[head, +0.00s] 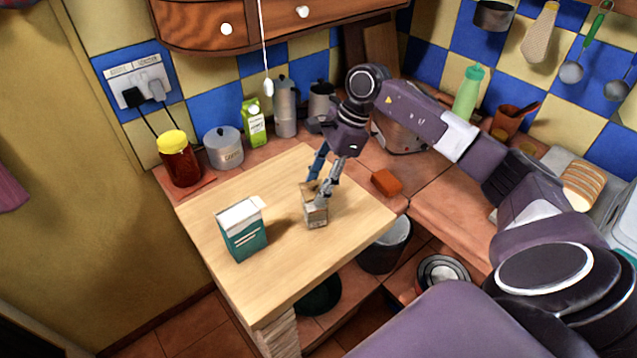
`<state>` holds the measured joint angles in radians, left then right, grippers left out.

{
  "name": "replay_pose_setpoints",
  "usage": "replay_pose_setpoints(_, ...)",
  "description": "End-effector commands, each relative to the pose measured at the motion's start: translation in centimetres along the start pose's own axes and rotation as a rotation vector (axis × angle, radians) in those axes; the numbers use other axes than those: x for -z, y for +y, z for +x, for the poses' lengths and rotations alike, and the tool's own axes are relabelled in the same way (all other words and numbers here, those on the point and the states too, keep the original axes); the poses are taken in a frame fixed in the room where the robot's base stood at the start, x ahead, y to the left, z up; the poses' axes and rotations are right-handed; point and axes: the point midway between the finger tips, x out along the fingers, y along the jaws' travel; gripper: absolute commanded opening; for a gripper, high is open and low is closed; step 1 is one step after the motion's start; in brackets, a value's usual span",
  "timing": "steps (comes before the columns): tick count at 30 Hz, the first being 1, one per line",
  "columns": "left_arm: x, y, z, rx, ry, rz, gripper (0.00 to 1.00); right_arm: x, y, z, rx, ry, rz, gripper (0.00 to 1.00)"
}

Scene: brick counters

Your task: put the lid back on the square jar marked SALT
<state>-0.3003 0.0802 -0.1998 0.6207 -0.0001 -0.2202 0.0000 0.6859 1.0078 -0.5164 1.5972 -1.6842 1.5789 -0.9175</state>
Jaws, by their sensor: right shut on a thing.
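A small square jar (316,217) with a grey front and a small label stands upright on the wooden board top, right of its middle. The label is too small to read. My right gripper (318,188) comes down over the jar's top, with one finger on the far side and one on the near side. It is shut on what seems to be the jar's brownish lid (308,188). The fingers partly hide the lid, so I cannot tell whether it rests fully on the rim. My left gripper is not in view.
A teal and white carton (243,235) stands left of the jar. An orange block (386,182) lies to the right. The board's front is clear.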

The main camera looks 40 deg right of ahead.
Motion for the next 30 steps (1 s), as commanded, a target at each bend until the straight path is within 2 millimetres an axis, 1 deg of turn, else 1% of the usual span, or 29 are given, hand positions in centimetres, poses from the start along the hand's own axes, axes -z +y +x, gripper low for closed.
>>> replay_pose_setpoints(7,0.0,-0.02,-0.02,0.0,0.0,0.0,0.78,0.0,-0.01,-0.04,0.001,0.0,0.0,0.24)
replay_pose_setpoints(8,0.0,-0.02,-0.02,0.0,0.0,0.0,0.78,0.0,-0.01,-0.04,0.001,0.0,0.0,0.45)
replay_pose_setpoints(13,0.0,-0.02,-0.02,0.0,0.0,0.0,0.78,0.0,-0.01,-0.04,0.001,0.0,0.0,0.63)
replay_pose_setpoints(19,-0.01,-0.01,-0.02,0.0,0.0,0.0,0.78,0.01,-0.01,-0.03,0.0,0.0,0.0,0.63)
replay_pose_setpoints(24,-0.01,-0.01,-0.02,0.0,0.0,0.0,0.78,0.01,0.0,-0.01,0.0,0.0,0.0,0.8)
replay_pose_setpoints(30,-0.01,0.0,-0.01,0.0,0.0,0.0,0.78,0.01,0.0,-0.01,0.0,0.0,0.0,0.8)
